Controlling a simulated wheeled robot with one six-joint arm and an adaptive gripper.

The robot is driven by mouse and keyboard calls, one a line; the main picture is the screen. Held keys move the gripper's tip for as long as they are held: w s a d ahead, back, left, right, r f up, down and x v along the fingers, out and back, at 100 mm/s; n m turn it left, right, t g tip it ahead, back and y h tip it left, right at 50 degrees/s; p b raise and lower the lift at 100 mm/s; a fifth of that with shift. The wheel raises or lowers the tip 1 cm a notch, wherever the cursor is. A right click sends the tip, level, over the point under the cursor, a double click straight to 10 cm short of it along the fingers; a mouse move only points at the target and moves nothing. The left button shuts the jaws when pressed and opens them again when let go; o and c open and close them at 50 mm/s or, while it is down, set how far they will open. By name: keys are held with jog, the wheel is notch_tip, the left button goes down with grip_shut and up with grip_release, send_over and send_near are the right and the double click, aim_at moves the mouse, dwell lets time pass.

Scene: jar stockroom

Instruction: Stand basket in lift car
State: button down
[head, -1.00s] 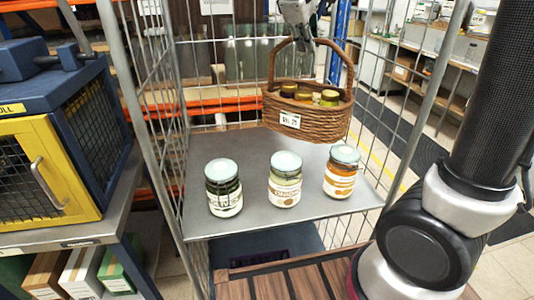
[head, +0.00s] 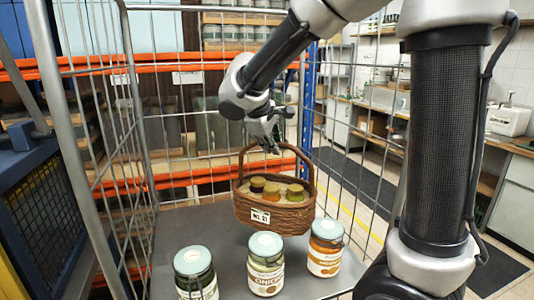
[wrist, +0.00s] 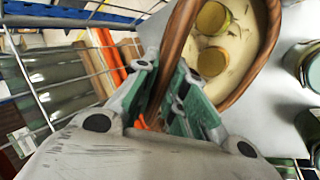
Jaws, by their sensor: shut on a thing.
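The brown wicker basket (head: 275,213) holds several small jars with yellow and dark lids and has a white tag on its front. It is upright over the back of the grey cage-trolley shelf (head: 190,226); I cannot tell if its base touches. My gripper (head: 270,145) is shut on the top of the basket's arched handle. The wrist view shows the handle (wrist: 176,38) between my gripper's fingers (wrist: 162,92). A blue mesh-sided box (head: 38,215) with a yellow edge, possibly the lift car, is partly cut off at the left; its inside is hidden.
Three lidded jars stand in front of the basket: a dark one (head: 196,275), an onion-labelled one (head: 265,266) and an orange one (head: 325,250). Wire cage walls (head: 130,170) enclose the shelf's sides and back. Floor shows beyond the right wall.

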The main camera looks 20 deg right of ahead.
send_over(271, 186)
jog(key=shift+f, duration=3.7)
jog(key=c, duration=1.5)
grip_release()
